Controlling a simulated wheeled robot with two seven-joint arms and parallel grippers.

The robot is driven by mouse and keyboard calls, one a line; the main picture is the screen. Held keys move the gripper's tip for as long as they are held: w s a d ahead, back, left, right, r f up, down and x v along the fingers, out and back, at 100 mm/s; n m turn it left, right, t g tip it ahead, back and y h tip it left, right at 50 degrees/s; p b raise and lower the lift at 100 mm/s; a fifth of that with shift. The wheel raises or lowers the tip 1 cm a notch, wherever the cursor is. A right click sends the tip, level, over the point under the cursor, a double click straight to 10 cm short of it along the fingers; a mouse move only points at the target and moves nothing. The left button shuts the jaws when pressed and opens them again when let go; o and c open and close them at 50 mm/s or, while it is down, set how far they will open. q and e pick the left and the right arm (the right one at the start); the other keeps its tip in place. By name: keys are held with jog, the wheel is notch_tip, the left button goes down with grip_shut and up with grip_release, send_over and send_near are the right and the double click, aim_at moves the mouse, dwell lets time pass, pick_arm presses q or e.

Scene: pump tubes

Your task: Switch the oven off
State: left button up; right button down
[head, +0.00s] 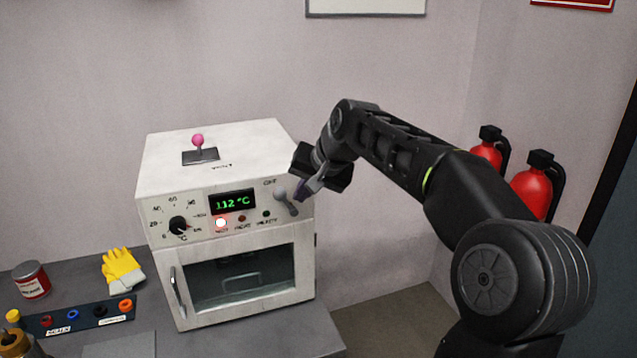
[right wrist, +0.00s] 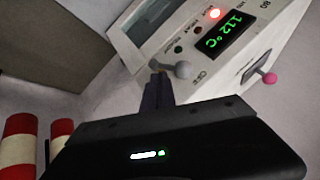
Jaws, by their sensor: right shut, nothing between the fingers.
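The white oven (head: 215,163) stands on the grey bench, its glass door (head: 240,280) shut. Its green display (head: 233,202) reads 112 °C, and a red lamp (head: 221,223) glows below it. A grey switch lever (head: 285,202) sits at the panel's right end, below small lettering; it also shows in the right wrist view (right wrist: 182,69). My right gripper (head: 303,194) is shut and empty, its fingertips close beside the lever on the right. I cannot tell whether they touch it. In the right wrist view the dark fingers (right wrist: 158,88) point at the lever. My left gripper is not in view.
A black dial (head: 178,226) is on the panel's left, and a pink-knobbed lever (head: 198,141) is on the oven top. Yellow gloves (head: 122,267), a red can (head: 31,280) and a connector strip (head: 80,315) lie on the bench at left. Red extinguishers (head: 531,190) hang behind my right arm.

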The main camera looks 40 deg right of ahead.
jog(key=shift+w+a, duration=0.4)
jog(key=shift+w, duration=0.1)
jog(key=shift+w+a+f+b, duration=0.1)
jog(key=shift+w+a+b, duration=0.05)
jog(key=shift+a, duration=0.4)
jog(key=shift+w+a+b, duration=0.15)
jog(key=shift+a, duration=0.35)
jog(key=shift+s+d, duration=0.2)
jog(key=shift+d, duration=0.55)
